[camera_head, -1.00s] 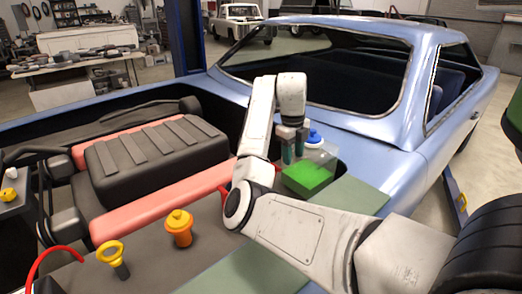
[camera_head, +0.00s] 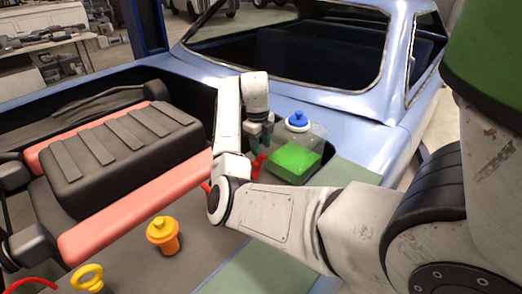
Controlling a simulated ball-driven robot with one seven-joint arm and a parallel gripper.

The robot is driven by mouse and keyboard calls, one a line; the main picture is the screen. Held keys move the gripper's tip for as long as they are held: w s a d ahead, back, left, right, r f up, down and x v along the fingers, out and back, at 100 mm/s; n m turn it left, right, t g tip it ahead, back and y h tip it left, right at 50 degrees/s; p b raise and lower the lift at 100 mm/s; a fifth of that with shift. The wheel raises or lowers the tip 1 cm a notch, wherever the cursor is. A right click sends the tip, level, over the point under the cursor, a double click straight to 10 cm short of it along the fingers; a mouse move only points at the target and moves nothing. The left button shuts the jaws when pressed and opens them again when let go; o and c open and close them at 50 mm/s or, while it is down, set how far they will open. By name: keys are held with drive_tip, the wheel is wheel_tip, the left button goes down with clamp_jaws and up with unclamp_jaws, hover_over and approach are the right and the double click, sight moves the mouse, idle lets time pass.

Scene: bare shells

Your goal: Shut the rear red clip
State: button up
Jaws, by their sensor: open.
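A small red clip (camera_head: 258,164) stands up beside the left side of the green-filled reservoir, just below my gripper. A second bit of red (camera_head: 205,187) shows at the left edge of my arm, mostly hidden behind it. I cannot tell for sure which of the two is the rear one.
A clear reservoir (camera_head: 296,157) with green fluid and a blue cap (camera_head: 298,121) stands right of my gripper. A ribbed black box (camera_head: 125,150) and a pink-red cover (camera_head: 135,212) lie left. An orange cap (camera_head: 163,235) and yellow ring handle (camera_head: 88,277) are in front.

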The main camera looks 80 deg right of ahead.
drive_tip(key=shift+d+f, duration=0.1)
drive_tip(key=shift+f, duration=1.35)
drive_tip(key=shift+s, duration=0.1)
clamp_jaws()
